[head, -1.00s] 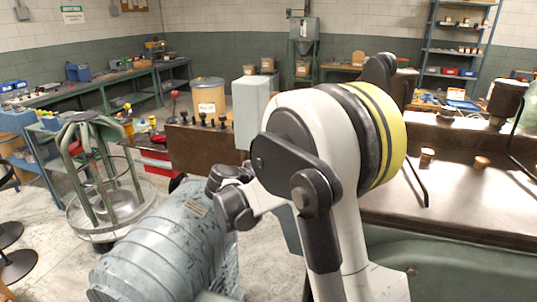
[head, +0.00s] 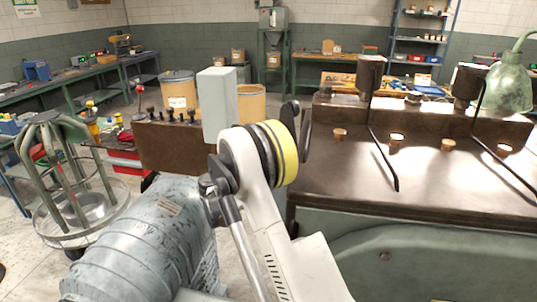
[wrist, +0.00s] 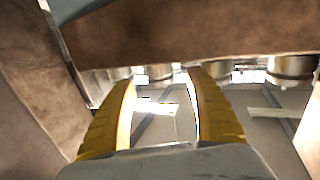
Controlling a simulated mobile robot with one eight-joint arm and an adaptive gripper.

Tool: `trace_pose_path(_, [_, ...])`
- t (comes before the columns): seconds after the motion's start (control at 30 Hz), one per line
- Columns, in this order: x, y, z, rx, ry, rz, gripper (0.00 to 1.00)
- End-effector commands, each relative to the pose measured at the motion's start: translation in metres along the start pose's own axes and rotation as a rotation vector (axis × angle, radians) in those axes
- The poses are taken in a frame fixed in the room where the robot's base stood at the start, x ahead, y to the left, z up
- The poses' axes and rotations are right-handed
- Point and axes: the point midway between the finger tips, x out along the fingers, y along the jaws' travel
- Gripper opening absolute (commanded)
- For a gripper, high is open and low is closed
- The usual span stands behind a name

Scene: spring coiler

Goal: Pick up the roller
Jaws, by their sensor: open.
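My gripper (wrist: 159,80) is open, its two yellow-padded fingers apart with nothing clearly held between them. In the head view the gripper cannot be made out behind my arm. Several small copper-coloured round pieces, perhaps rollers, stand on the brown machine top (head: 345,172); one (head: 340,134) is nearest my arm, another (head: 448,144) is further right. In the wrist view, shiny metal cylinders show beyond the fingertips below a brown edge, one (wrist: 290,68) at the right. I cannot tell which piece is the roller.
A brown panel with black knobs (head: 168,138) and a grey upright box (head: 218,105) stand left of my arm. Thin dark rods (head: 383,160) rise over the machine top. A large grey ribbed motor (head: 140,240) lies at lower left. A brown surface (wrist: 200,30) crosses the wrist view.

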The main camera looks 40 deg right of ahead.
Motion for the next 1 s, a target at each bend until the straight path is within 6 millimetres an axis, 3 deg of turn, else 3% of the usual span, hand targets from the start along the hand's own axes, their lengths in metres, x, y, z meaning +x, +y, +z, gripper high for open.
trace_pose_path(0.2, [0.036, 0.001, 0.001, 0.000, 0.000, 0.001, 0.63])
trace_pose_path(0.47, [0.042, 0.000, 0.000, -0.001, 0.000, 0.000, 0.63])
trace_pose_path(0.7, [0.041, 0.000, 0.000, -0.001, -0.001, 0.000, 0.00])
trace_pose_path(1.0, [0.041, 0.000, -0.001, -0.001, 0.000, 0.000, 0.00])
